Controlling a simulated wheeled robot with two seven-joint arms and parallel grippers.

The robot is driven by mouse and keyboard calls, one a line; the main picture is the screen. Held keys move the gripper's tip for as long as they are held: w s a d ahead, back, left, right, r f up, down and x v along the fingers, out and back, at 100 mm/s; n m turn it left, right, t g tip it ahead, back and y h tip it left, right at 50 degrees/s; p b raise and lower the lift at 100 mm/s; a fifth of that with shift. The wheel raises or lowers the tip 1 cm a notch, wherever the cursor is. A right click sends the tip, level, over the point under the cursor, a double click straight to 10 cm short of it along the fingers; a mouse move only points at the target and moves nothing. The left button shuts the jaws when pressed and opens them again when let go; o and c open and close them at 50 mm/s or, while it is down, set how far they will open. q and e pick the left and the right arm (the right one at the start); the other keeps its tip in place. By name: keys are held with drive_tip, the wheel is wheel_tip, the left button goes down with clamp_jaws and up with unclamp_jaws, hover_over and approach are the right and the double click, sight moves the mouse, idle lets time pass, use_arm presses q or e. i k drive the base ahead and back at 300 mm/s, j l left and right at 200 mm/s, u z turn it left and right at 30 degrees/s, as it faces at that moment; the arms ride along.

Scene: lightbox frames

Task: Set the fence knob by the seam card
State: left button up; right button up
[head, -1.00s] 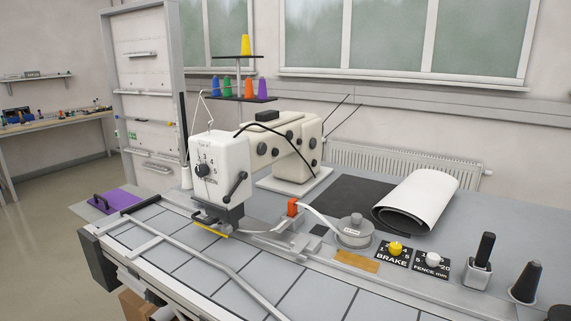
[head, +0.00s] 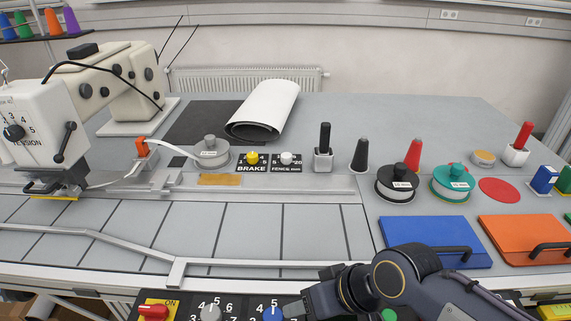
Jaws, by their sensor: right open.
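The fence knob (head: 287,158) is a small white knob on a black plate marked "FENCE mm" with numbers such as 5 and 20; its exact setting is too small to read. A tan card (head: 219,180) lies in front of the brake plate; I see no readable text on it and cannot tell if it is the seam card. My right gripper (head: 297,306) reaches in from the lower right, open, low at the table's front edge beside a blue knob (head: 272,313). It is well away from the fence knob. My left gripper is out of view.
A yellow brake knob (head: 252,158) sits left of the fence knob. Behind are a white roll (head: 265,110) and a tape reel (head: 210,152). The sewing machine (head: 40,130) stands left. Cones, reels and blue and orange folders (head: 435,241) fill the right. A metal rail crosses the front.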

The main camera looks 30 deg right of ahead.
sight(287, 158)
drive_tip(key=z, duration=0.85)
drive_tip(key=k+l+z, duration=0.1)
drive_tip(key=z, duration=0.75)
drive_tip(key=l+z, duration=0.1)
drive_tip(key=z, duration=0.75)
drive_tip(key=l+u, duration=0.1)
drive_tip(key=u, duration=1.5)
drive_tip(key=i+j, duration=0.15)
drive_tip(key=j, duration=0.2)
drive_tip(key=i+j, duration=0.1)
drive_tip(key=j, duration=0.2)
drive_tip(key=i+j+z, duration=0.1)
drive_tip(key=j, duration=0.25)
